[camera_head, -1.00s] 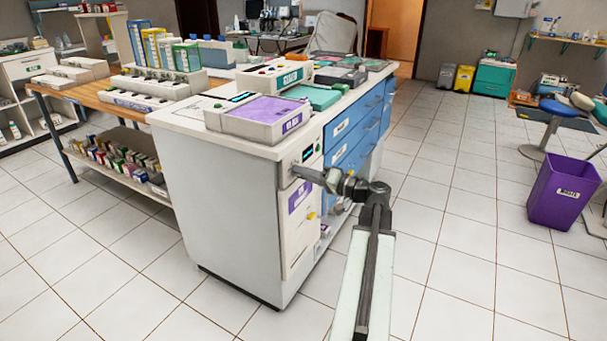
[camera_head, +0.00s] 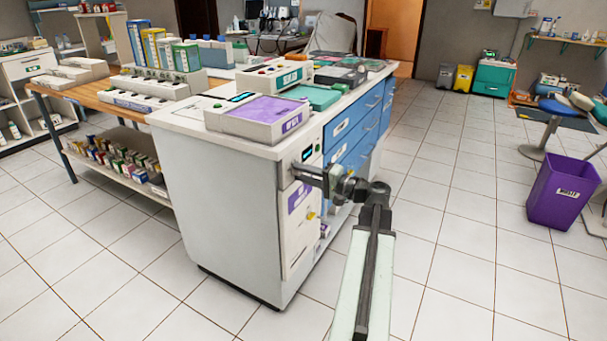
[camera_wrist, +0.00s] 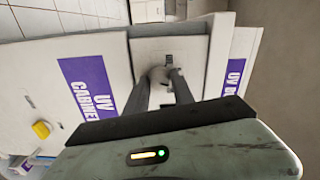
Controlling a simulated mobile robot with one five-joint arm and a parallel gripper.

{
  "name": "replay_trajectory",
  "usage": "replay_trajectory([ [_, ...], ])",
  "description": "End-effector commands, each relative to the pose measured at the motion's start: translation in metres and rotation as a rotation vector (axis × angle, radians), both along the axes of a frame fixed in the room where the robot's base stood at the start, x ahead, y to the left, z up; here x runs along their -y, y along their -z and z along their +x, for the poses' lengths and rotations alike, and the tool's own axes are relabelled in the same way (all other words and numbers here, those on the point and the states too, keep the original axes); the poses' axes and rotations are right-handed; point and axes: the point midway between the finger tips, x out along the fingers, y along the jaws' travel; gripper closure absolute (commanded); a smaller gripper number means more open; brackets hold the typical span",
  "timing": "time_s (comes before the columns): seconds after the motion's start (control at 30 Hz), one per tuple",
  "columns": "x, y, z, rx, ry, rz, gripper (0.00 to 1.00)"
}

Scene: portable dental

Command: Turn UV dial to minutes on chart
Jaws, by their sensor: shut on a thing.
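The white UV cabinet (camera_head: 225,205) stands at the end of the counter, with a purple label reading "UV CABINET" (camera_wrist: 88,86) on its front. A small dark display (camera_head: 307,153) sits near the top of that front. My gripper (camera_wrist: 168,77) is shut on the pale round UV dial (camera_wrist: 158,73), just below the display. The fingers hide much of the dial, and I cannot read its setting. In the head view my gripper (camera_head: 296,169) reaches the cabinet front from the right. The time chart cannot be made out.
A yellow knob (camera_head: 311,216) is lower on the cabinet front. A purple-topped box (camera_head: 262,115) stands on the counter above. Blue drawers (camera_head: 350,135) line the counter side. A purple bin (camera_head: 563,192) stands at right. The tiled floor between is clear.

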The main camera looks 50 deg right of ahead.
Motion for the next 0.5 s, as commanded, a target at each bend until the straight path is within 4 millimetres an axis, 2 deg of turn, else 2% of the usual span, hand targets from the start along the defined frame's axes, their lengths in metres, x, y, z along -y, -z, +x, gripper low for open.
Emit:
replay_trajectory([
  [0.27, -0.0002, 0.0004, 0.0, -0.001, -0.001, -0.001, 1.0],
  [0.3, -0.0002, 0.0004, 0.0, -0.001, -0.001, -0.001, 0.59],
  [0.33, -0.0003, 0.0003, 0.0, -0.001, -0.001, -0.001, 0.51],
  [0.5, -0.0003, 0.0002, 0.0, -0.001, -0.001, -0.001, 0.49],
])
